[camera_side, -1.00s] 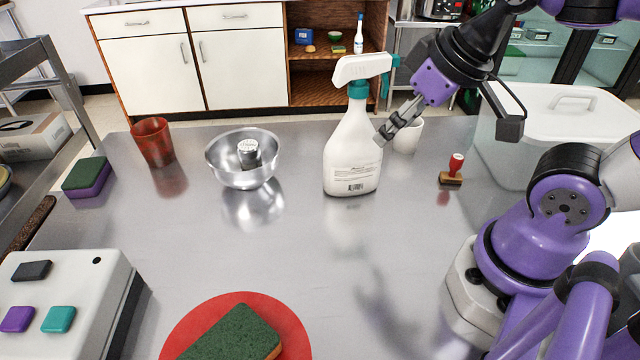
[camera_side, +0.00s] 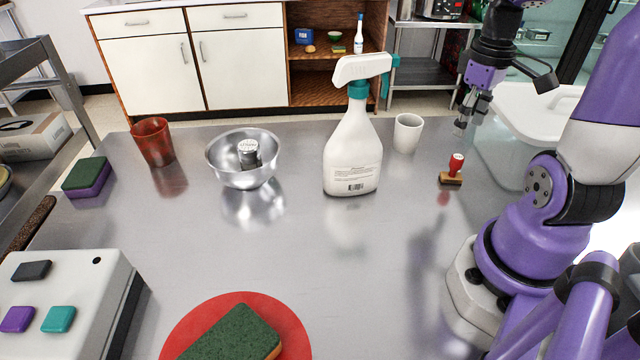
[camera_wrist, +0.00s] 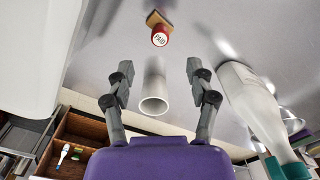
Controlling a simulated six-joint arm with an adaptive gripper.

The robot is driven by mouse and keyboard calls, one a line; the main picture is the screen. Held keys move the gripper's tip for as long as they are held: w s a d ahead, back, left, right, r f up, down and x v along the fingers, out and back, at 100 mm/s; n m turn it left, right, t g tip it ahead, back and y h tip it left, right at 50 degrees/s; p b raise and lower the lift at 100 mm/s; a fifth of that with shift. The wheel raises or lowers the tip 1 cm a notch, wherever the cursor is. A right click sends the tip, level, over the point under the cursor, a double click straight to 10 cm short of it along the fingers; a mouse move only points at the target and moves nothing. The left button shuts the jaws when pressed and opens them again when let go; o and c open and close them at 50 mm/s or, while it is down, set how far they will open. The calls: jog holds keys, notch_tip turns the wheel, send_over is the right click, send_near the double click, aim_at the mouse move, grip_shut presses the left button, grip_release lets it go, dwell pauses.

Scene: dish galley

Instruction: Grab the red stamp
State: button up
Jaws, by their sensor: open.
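The red stamp (camera_side: 456,164) stands upright on its tan wooden base on the metal table, to the right of the white cup. It also shows at the top of the wrist view (camera_wrist: 160,36), with "PAID" on its red top. My gripper (camera_side: 461,128) is above and slightly behind the stamp, pointing down, apart from it. In the wrist view my gripper (camera_wrist: 158,72) has its two fingers spread wide with nothing held between them. The stamp lies beyond the fingertips there.
A white cup (camera_side: 408,133) and a white spray bottle (camera_side: 352,150) stand left of the stamp. A white lidded bin (camera_side: 520,150) is close on the right. A steel bowl (camera_side: 226,172), a red cup (camera_side: 152,142) and a red plate (camera_side: 190,318) are farther left.

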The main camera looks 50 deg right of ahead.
aim_at(459, 157)
notch_tip(459, 157, down, 9)
jog(key=shift+f, duration=0.1)
grip_shut()
dwell(0.3)
